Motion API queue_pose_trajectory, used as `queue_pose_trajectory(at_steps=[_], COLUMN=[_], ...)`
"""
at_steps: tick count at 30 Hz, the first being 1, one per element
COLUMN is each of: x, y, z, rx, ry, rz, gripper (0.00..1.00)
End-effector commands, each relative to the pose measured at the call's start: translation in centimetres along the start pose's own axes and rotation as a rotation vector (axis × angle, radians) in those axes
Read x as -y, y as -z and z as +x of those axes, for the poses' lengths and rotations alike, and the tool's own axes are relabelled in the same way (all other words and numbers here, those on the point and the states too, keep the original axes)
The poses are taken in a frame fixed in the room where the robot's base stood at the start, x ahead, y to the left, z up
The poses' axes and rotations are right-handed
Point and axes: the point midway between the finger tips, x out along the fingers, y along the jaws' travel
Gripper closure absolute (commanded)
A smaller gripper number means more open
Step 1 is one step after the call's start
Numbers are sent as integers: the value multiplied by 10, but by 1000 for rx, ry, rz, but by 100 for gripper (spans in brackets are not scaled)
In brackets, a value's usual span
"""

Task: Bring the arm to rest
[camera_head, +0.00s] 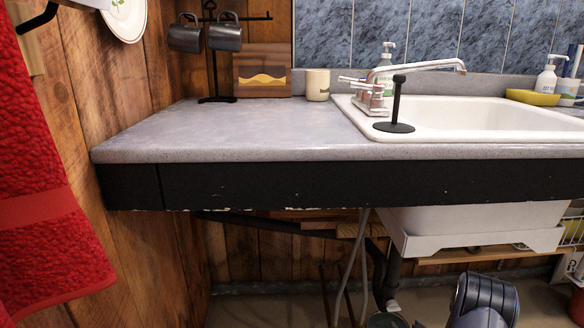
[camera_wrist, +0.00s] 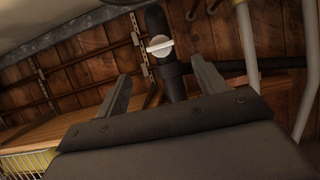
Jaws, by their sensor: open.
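My gripper (camera_wrist: 160,68) shows in the wrist view with its two dark fingers spread apart. It is open, and nothing shows between the fingers except the background. Beyond it are a dark drain pipe (camera_wrist: 172,82) and a wooden plank wall (camera_wrist: 85,60). In the head view a dark part of my arm shows at the lower right, below the level of the counter (camera_head: 215,130). The fingers cannot be made out in that view.
A white sink (camera_head: 470,118) with a faucet (camera_head: 415,66) is set into the counter. A black stand (camera_head: 396,105) is beside the faucet. Mugs (camera_head: 224,36) hang on a rack at the left. A red towel (camera_head: 45,190) hangs at far left. A white bin (camera_head: 475,222) and pipes are under the counter.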

Motion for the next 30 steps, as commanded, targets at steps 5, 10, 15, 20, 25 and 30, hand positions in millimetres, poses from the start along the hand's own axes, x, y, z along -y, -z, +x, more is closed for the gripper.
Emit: queue_pose_trajectory(at_steps=[5,10,15,20,25,30], x=[1,1,1,1,2,2], y=[-3,-4,-4,-3,0,0], z=[9,41,71,98,94,94], rx=[-4,-3,-3,-3,0,0], ry=[3,2,1,1,-35,-68], rz=[-4,-3,-3,-3,-83,-164], gripper=[33,33,33,33,33,33])
